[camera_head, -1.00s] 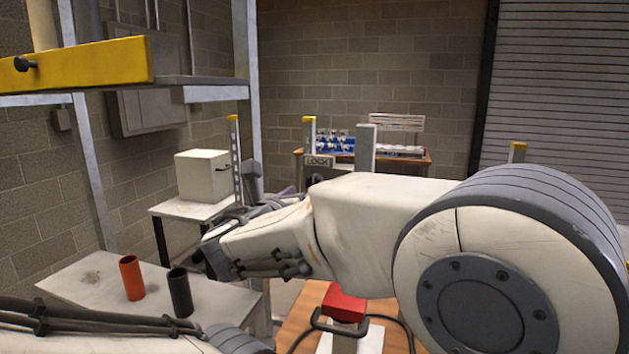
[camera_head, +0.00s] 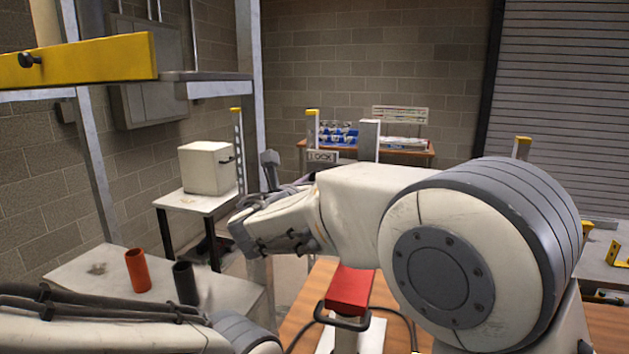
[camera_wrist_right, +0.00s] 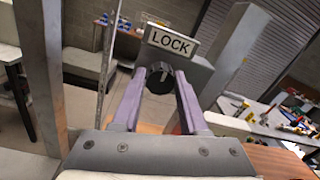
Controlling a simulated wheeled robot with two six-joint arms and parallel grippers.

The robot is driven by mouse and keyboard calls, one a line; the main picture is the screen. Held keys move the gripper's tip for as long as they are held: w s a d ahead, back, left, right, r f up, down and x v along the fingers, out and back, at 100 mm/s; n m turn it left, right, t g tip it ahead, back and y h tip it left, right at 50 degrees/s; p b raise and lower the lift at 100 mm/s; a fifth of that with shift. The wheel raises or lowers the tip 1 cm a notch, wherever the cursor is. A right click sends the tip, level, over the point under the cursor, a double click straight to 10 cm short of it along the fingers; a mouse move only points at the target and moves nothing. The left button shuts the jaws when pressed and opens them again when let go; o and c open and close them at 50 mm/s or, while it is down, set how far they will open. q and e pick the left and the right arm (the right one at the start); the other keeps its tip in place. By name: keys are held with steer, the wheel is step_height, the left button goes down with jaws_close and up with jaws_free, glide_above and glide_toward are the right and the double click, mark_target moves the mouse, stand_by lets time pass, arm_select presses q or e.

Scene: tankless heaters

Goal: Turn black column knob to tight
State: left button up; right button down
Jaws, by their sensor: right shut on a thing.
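The black knob (camera_wrist_right: 159,78) shows in the right wrist view, just below a plate reading LOCK (camera_wrist_right: 171,42). A pale mark shows on its face, but I cannot tell its exact setting. My right gripper (camera_wrist_right: 160,74) has its two purple fingers on either side of the knob and is shut on it. In the head view the LOCK plate (camera_head: 322,156) stands beside a grey column (camera_head: 369,140), which also shows in the right wrist view (camera_wrist_right: 229,65). There, my right arm hides the knob. My left arm crosses the lower left; its gripper is out of view.
An orange cup (camera_head: 138,271) and a black cup (camera_head: 186,284) stand on a pale table (camera_head: 85,277) at left. A white box (camera_head: 206,168) sits on another table behind. A red block (camera_head: 350,291) stands at the front centre. A yellow beam (camera_head: 78,61) hangs upper left.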

steer(key=shift+d+f+m+y+b, duration=0.1)
steer(key=shift+m+y+b, duration=0.25)
steer(key=shift+m+b, duration=4.9)
steer(key=shift+d+f+m+y+b, duration=0.1)
steer(key=shift+m+y+b, duration=0.25)
steer(key=shift+m+b, duration=4.9)
steer(key=shift+r+b, duration=0.1)
steer(key=shift+b, duration=0.2)
steer(key=shift+c, duration=2.2)
jaws_free()
